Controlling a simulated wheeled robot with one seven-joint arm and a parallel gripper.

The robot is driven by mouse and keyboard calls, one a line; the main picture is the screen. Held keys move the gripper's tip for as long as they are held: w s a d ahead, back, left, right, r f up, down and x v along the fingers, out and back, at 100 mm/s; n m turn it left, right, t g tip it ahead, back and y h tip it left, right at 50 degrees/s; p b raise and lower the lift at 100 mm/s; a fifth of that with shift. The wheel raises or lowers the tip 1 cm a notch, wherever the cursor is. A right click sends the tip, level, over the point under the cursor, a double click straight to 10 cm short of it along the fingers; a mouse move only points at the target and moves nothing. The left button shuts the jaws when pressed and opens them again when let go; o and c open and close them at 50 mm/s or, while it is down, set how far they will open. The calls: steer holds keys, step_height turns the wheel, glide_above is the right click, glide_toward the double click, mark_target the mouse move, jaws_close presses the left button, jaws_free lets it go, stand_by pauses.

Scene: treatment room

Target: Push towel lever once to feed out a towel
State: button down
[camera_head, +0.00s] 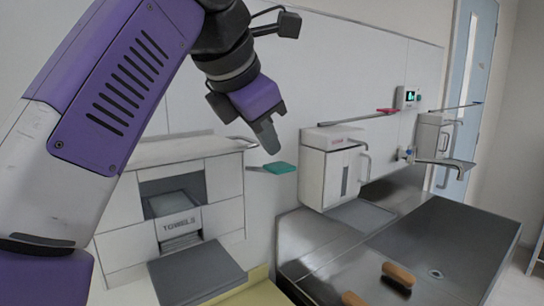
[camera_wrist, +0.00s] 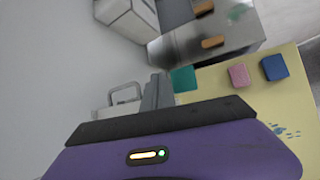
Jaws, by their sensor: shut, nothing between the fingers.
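The towel dispenser (camera_head: 225,190) is a pale box on the wall at left, with an opening and a "TOWELS" label (camera_head: 178,224). A thin rod at its right side carries a green pad (camera_head: 280,168), which looks like the towel lever. A green patch beside the fingers in the wrist view (camera_wrist: 183,79) looks like the same pad. My gripper (camera_head: 270,145) is shut and empty, pointing down just above the pad in the head view. Its fingers also show in the wrist view (camera_wrist: 157,92). I cannot tell whether they touch the pad.
A soap dispenser (camera_head: 314,175) with a red-tipped lever (camera_head: 388,111) hangs to the right. Below is a steel sink counter (camera_head: 440,235) with brown brushes (camera_head: 398,274) and a tap (camera_head: 445,162). Pink (camera_wrist: 238,75) and blue (camera_wrist: 274,67) blocks lie on a yellow surface (camera_wrist: 215,88).

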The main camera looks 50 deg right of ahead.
steer(key=shift+r, duration=0.25)
steer(key=r+p, duration=0.2)
steer(key=r, duration=0.1)
steer(key=r+p, duration=0.1)
steer(key=r, duration=0.1)
steer(key=shift+w+d+p, duration=0.1)
steer(key=shift+w+p, duration=0.25)
stand_by(0.9)
